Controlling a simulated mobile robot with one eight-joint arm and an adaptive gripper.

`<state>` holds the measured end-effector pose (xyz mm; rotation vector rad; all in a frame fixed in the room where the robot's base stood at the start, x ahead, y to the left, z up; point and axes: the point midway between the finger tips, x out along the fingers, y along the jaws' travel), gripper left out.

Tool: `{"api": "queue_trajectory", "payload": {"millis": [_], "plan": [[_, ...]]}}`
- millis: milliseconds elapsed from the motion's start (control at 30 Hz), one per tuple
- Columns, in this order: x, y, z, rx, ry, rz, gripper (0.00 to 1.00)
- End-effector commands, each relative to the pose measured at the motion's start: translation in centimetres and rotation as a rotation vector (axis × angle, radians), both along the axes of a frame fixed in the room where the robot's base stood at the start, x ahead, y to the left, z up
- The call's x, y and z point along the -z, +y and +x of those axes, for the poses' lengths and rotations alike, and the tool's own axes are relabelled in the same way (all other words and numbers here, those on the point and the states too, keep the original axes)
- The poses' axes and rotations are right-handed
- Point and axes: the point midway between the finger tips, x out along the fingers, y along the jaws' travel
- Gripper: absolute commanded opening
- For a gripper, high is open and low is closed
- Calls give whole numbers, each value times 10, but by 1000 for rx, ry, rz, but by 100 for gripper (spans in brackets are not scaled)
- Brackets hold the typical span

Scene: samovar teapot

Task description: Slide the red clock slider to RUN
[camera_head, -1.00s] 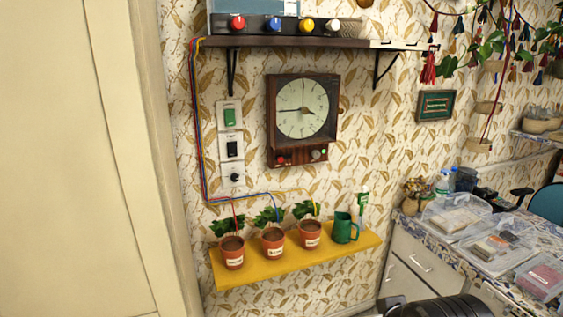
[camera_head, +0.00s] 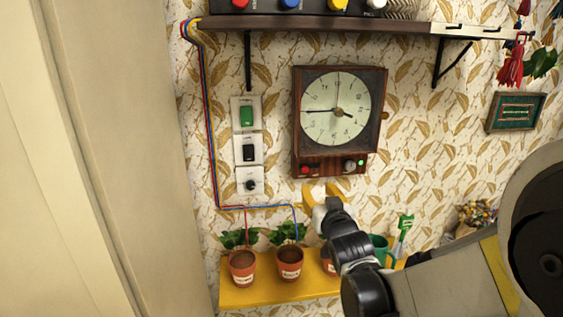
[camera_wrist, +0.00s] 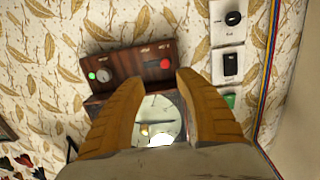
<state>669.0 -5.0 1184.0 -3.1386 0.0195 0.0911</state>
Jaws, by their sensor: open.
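The wooden wall clock (camera_head: 338,110) hangs on the wall with a dark control strip along its bottom. The red slider (camera_head: 306,170) is at the left of that strip, with a grey knob (camera_head: 349,165) and a lit green light (camera_head: 361,162) at the right. My gripper (camera_head: 321,189) is just below the strip, open and empty, its yellow fingers pointing up at it. In the wrist view, which is upside down, the red slider (camera_wrist: 164,63) shows just beyond and between my fingertips (camera_wrist: 161,76), apart from them. The strip's lettering is too small to read.
A switch column (camera_head: 247,147) is left of the clock. A shelf (camera_head: 330,25) with coloured buttons is above. A yellow shelf (camera_head: 235,297) with potted plants (camera_head: 243,266) and a green mug (camera_head: 380,249) is below, partly behind my arm.

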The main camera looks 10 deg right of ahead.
Motion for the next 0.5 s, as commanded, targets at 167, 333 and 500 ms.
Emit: {"api": "queue_trajectory", "payload": {"millis": [167,333,500], "plan": [[1,3,12,-13,-55,0,41],[2,3,34,-13,-57,0,41],[3,3,70,-13,-56,0,41]]}}
